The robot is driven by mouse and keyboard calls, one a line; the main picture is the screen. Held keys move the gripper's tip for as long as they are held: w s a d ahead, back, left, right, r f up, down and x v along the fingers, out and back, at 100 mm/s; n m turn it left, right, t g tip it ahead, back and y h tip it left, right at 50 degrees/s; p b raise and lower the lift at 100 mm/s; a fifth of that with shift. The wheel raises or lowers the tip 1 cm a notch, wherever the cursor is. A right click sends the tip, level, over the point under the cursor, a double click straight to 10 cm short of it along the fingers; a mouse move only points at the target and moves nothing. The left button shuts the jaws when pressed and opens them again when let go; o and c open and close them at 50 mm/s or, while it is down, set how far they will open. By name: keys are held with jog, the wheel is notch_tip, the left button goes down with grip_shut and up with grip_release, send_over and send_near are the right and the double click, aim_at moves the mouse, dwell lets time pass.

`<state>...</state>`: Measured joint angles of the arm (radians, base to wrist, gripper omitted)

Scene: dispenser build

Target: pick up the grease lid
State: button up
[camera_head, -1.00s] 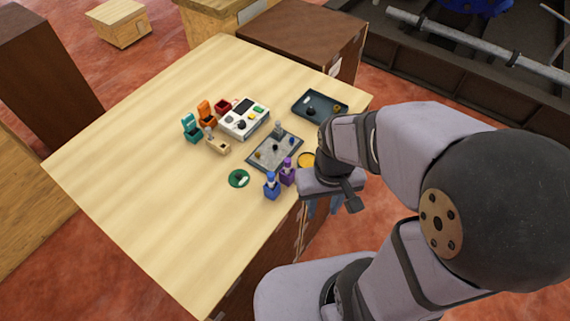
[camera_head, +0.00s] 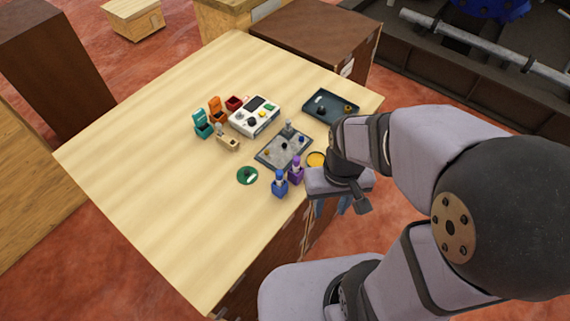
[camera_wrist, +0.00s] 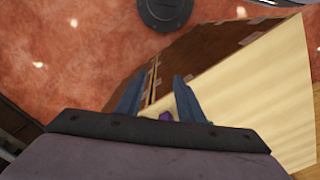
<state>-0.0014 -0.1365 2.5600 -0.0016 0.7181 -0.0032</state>
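I cannot tell for sure which item is the grease lid. A yellow round piece (camera_head: 316,159) lies near the table's right edge, close to my arm. A green disc (camera_head: 247,175) with a small pale mark lies flat on the table to its left. My gripper (camera_wrist: 158,78) is open and empty in the wrist view, with its two blue fingers apart. In the head view, my gripper (camera_head: 345,204) hangs beside the table's right edge, over the floor side. A small purple piece (camera_wrist: 166,116) shows between the finger bases in the wrist view.
A blue bottle (camera_head: 280,184) and a purple bottle (camera_head: 296,171) stand near the edge. A grey plate (camera_head: 270,153) with small parts, a dark tray (camera_head: 322,113), a white device (camera_head: 243,117) and teal, orange and red holders stand behind. The table's front left is clear (camera_head: 170,210).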

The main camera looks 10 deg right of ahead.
jog(key=w+a+f+b, duration=0.1)
jog(key=w+a+b, duration=0.45)
jog(key=w, duration=0.25)
jog(key=m+t+h+b, duration=0.1)
jog(key=m+t+b, duration=0.25)
jog(key=b, duration=0.25)
send_near(246, 171)
jog(key=shift+w+d+f+m+g+p, duration=0.15)
jog(key=shift+w+f+p, duration=0.1)
jog(key=shift+f, duration=0.35)
jog(key=shift+w+d+f+m+g+p, duration=0.1)
jog(key=shift+w+f+m+p, duration=0.15)
jog(key=shift+f, duration=0.4)
jog(key=shift+w+d+f+m+g+p, duration=0.1)
jog(key=shift+w+f+p, duration=0.15)
jog(key=shift+f, duration=0.35)
jog(key=shift+p+x, duration=0.85)
jog(key=shift+x, duration=1.2)
jog(key=shift+a, duration=0.15)
jog(key=shift+c, duration=0.3)
grip_shut()
